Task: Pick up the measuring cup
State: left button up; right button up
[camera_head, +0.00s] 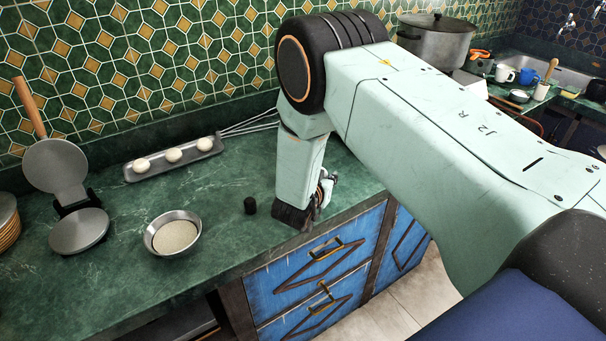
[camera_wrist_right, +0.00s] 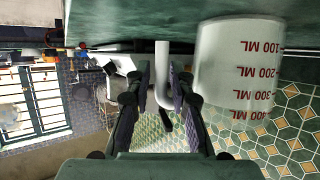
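The measuring cup (camera_wrist_right: 240,65) is white with red ML marks and shows upside down in the right wrist view, at the upper right. Its pale handle (camera_wrist_right: 162,75) hangs between the two fingers of my right gripper (camera_wrist_right: 162,88). The fingers are apart, with a gap beside the handle, so the gripper looks open around it. In the head view my right gripper (camera_head: 308,208) is low at the counter's front edge, and my arm hides the cup. My left gripper is in neither view.
A large pot (camera_head: 437,45) stands behind my right arm.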

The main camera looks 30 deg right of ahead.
jog(key=shift+w, duration=0.1)
jog(key=c, duration=0.3)
jog(key=shift+a, duration=0.1)
grip_shut()
jog(key=shift+w+r, duration=0.1)
